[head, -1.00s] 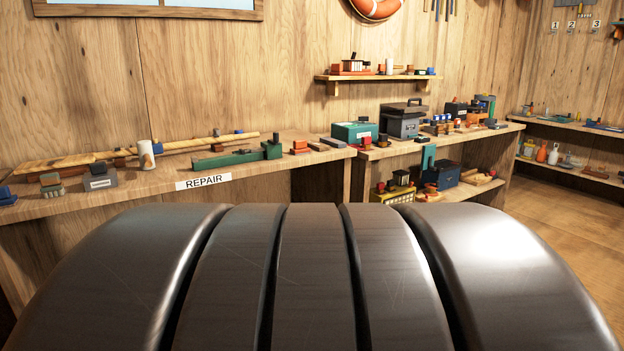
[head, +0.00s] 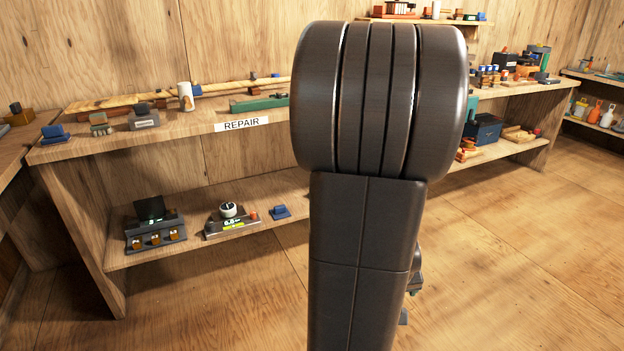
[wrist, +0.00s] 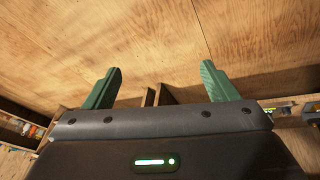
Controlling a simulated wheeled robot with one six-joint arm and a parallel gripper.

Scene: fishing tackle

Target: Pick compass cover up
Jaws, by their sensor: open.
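I cannot pick out the compass cover with certainty in any view. On the lower shelf under the repair bench, a dark device with a black block on top (head: 150,208) stands at the left, with several orange-brown knobs on its front. To its right sits a grey device with a round white-topped dial (head: 228,210). My gripper (wrist: 160,70) shows in the wrist view with its two green fingers wide apart and nothing between them. In the head view my own arm hides most of the gripper.
The repair bench (head: 190,128) carries a white cup (head: 185,96), a long wooden rod and small blocks. A small blue item (head: 280,212) lies on the lower shelf (head: 190,250). The wooden floor (head: 520,260) at the right is clear. My arm blocks the middle of the view.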

